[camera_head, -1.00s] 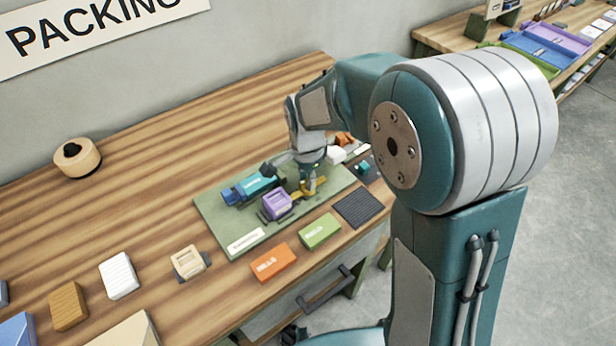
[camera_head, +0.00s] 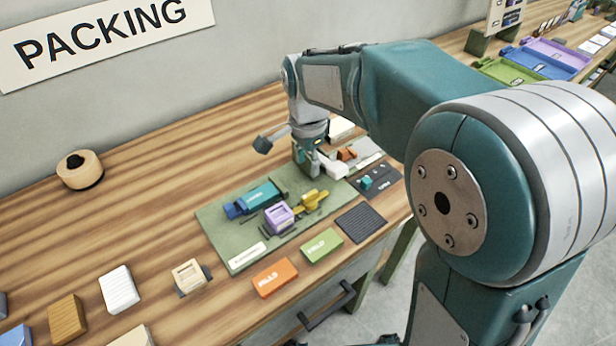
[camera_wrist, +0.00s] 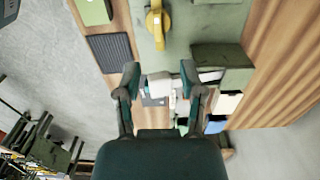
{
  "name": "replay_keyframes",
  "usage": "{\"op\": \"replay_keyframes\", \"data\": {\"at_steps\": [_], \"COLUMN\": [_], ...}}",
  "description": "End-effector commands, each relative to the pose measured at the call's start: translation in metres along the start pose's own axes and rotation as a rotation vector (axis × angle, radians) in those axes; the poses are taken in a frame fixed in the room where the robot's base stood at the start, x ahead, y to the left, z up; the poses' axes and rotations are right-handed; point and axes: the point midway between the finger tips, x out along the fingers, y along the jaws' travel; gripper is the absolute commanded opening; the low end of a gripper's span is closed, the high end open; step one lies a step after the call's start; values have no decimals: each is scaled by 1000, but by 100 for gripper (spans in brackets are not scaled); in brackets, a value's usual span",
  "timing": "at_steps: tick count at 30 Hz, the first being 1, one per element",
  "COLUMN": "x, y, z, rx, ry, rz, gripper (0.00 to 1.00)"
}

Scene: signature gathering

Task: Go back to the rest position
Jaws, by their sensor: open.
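My gripper (camera_wrist: 160,78) is open in the wrist view, its two fingers apart above the bench with nothing held between them. In the head view my gripper's end is partly hidden by my wrist, above the right part of the green mat (camera_head: 222,243). A yellow tool-like piece (camera_head: 310,200) lies on the mat, apart from my fingers; it also shows in the wrist view (camera_wrist: 158,22). A purple block (camera_head: 279,217) and a blue-and-teal piece (camera_head: 252,200) lie on the mat to its left.
An orange block (camera_head: 275,278), a green block (camera_head: 322,248) and a dark ribbed pad (camera_head: 361,222) line the front edge. A beige tape roll (camera_head: 80,170) stands at the back left. Coloured trays (camera_head: 540,58) sit on another bench.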

Motion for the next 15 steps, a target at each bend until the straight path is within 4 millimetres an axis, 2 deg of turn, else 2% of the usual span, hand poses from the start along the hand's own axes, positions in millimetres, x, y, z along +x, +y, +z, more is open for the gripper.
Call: {"op": "replay_keyframes", "data": {"at_steps": [5,15], "x": [-15,-16], "y": [0,0], "z": [0,0], "rx": [0,0], "ry": [0,0], "rz": [-1,0], "gripper": [51,51]}}
